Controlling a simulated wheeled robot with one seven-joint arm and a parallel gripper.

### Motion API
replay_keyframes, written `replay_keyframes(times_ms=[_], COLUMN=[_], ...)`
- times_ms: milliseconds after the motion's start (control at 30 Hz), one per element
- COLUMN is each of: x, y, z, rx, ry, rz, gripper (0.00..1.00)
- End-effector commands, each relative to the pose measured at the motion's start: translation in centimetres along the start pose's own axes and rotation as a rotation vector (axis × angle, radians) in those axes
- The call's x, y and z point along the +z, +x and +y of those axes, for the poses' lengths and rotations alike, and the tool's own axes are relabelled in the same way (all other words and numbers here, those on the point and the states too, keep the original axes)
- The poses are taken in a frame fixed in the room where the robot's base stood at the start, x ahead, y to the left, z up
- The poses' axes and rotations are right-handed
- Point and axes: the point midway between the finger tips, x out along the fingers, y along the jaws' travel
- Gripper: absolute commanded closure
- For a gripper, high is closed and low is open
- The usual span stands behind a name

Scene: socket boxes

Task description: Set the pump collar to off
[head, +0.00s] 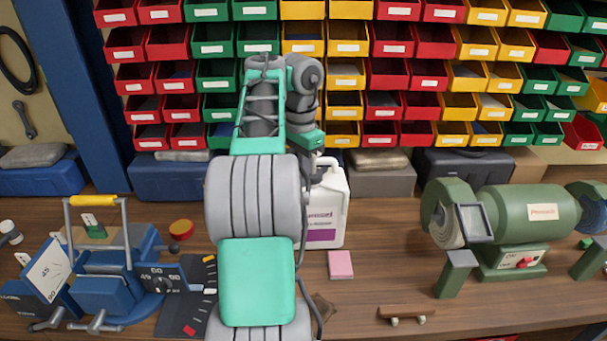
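A white bottle (326,215) with a purple label stands upright on the wooden bench, just right of my arm. Its left side is hidden behind my arm. Its top lies just below the end part of my arm, and I cannot make out the pump collar or its setting. My arm rises from the bottom of the picture and bends down again near the bottle. My gripper's fingers do not show clearly. I cannot tell whether they touch the bottle or whether they are open or shut.
A blue mitre-type vise (105,290) with a yellow handle stands at left. A green bench grinder (530,220) stands at right. A pink block (340,264) and a small wooden piece (407,314) lie on the bench (375,270). Bins and cases line the back.

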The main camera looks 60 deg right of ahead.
Motion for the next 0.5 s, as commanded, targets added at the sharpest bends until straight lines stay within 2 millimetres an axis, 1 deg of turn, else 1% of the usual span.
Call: replay_keyframes(times_ms=[300,500], x=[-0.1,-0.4], y=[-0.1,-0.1], z=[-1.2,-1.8], rx=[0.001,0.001], ry=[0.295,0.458], rz=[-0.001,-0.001], gripper=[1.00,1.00])
